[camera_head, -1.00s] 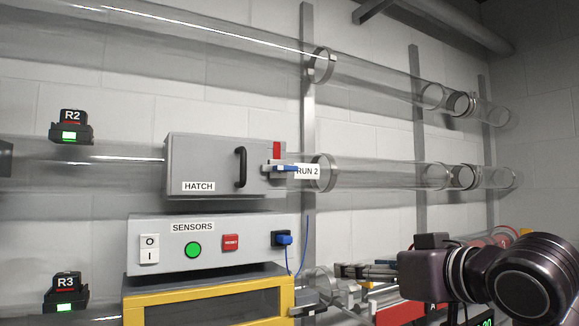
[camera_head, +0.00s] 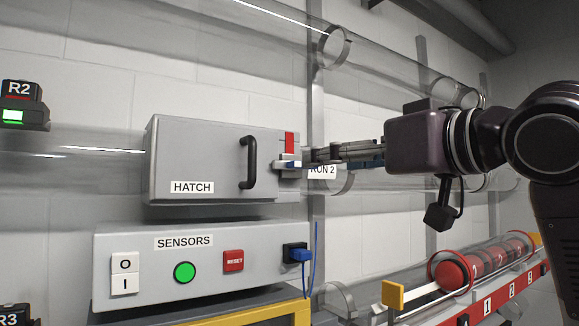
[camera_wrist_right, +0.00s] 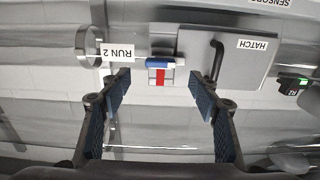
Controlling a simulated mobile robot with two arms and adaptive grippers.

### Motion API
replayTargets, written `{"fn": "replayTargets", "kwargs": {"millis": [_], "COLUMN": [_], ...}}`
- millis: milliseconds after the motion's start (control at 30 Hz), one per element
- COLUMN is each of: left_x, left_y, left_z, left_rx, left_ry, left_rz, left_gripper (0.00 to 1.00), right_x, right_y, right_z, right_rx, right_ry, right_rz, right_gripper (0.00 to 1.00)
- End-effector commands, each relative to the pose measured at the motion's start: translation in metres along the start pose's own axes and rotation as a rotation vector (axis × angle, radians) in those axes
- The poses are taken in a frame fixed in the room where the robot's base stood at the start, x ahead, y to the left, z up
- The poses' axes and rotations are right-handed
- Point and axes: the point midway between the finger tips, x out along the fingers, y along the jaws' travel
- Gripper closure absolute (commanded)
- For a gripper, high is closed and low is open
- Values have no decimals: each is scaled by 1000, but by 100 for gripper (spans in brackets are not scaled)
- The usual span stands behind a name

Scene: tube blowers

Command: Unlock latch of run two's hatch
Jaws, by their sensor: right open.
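The grey hatch (camera_head: 200,165) of run two is closed on the clear tube and has a black handle (camera_head: 249,162). Its latch (camera_head: 289,143), with a red plate and a blue lever, is on the hatch's right side. In the right wrist view, which is upside down, the blue lever (camera_wrist_right: 160,62) lies across above the red plate. My right gripper (camera_head: 312,157) comes in from the right, its fingertips beside the latch. In the wrist view my right gripper (camera_wrist_right: 160,78) is open, its blue-padded fingers on either side of the latch. Contact is not visible. My left gripper is out of view.
The RUN 2 label (camera_head: 322,170) is close behind my right gripper. Below the hatch stands the sensors box (camera_head: 205,258) with a green button, a red reset button and a blue plug. A rack of red carriers (camera_head: 485,268) is at lower right.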

Motion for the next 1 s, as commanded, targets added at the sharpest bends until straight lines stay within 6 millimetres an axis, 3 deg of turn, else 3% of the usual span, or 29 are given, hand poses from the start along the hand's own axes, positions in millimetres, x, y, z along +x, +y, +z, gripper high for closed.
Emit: {"fn": "replayTargets", "kwargs": {"millis": [200, 400, 600, 933, 1000], "left_x": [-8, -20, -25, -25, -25], "left_y": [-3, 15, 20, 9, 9], "left_z": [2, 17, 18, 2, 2], "left_rx": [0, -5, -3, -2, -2], "left_ry": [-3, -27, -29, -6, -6], "left_rz": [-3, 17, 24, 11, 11], "left_gripper": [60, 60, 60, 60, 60], "right_x": [19, 53, 73, 77, 77], "right_y": [0, -1, -1, -1, -1], "right_z": [-3, -3, -2, -1, -1], "right_rx": [1, 1, 1, -1, -1], "right_ry": [-1, -2, -1, 1, 1], "right_rz": [-1, -2, -1, -1, -1], "right_gripper": [44, 44, 44, 44, 51]}}
